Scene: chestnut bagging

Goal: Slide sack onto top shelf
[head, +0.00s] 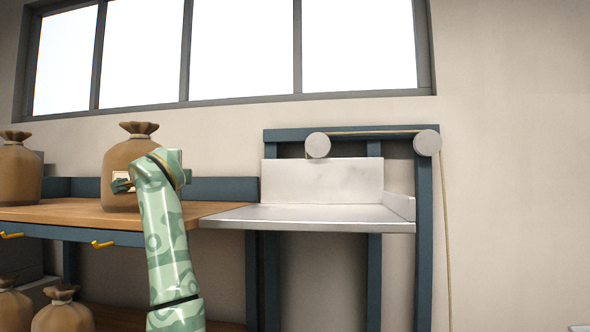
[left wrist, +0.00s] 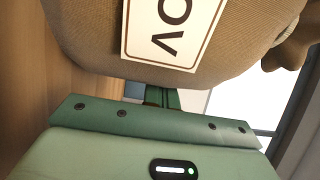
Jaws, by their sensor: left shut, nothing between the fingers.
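A brown tied sack (head: 138,155) stands upright on the wooden top shelf (head: 60,212), near the metal platform on its right. My left gripper (head: 122,185) is shut and empty at the front of this sack, by its pale label. In the left wrist view the sack (left wrist: 90,40) fills the upper part, with its label (left wrist: 170,30) close to the gripper (left wrist: 163,98). Whether the fingers touch the sack I cannot tell. My arm hides the sack's lower right side. My right gripper is not in view.
Another sack (head: 18,172) stands at the left end of the top shelf. Two sacks (head: 64,312) sit below. A metal platform (head: 310,217) with raised back and side walls adjoins the shelf, under pulleys (head: 318,145) and a rope. Yellow hooks (head: 103,245) line the shelf's front edge.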

